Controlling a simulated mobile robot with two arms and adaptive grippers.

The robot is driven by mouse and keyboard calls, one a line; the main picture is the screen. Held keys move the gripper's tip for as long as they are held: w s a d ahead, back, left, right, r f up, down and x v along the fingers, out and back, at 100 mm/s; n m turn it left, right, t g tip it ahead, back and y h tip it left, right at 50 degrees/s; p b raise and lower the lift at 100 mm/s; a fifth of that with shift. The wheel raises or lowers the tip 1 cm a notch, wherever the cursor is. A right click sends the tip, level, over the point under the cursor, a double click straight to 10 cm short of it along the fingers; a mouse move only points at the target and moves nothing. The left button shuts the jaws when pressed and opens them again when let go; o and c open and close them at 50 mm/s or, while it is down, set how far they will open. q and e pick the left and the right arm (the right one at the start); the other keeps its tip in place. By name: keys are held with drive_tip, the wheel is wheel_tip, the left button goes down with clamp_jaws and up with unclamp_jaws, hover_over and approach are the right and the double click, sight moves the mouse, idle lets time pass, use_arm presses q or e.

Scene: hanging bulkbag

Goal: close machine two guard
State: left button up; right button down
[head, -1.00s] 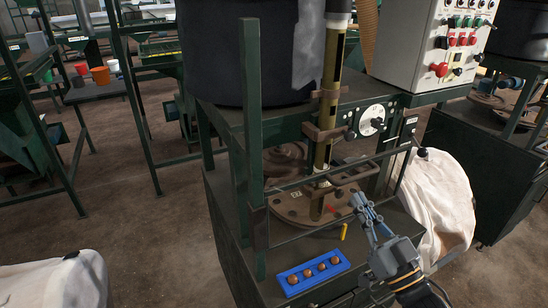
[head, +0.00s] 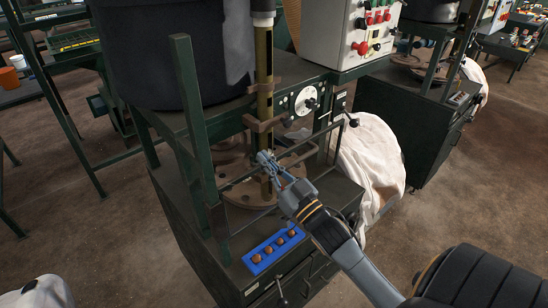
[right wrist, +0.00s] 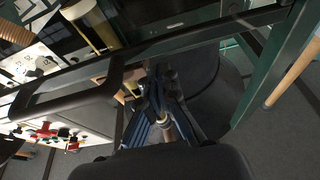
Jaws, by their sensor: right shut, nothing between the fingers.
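The machine's guard (head: 318,133) is a thin dark rectangular frame at the front of the green machine (head: 240,105). It runs from the front left post to a black knob (head: 352,122) at the right. Whether it is fully closed I cannot tell. My right gripper (head: 266,157) is shut and empty, in front of the brass column and round brown plate (head: 240,187), close to the guard bars; contact is unclear. In the right wrist view, the gripper (right wrist: 150,108) shows beneath a dark bar (right wrist: 170,45). My left gripper is not in view.
A blue tray (head: 256,268) with several brown round pieces lies on the machine's front ledge. A white control box (head: 335,35) with buttons stands behind. A white bag (head: 375,150) bulges at the right.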

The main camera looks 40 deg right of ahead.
drive_tip(key=shift+s+f, duration=0.1)
drive_tip(key=shift+f, duration=0.65)
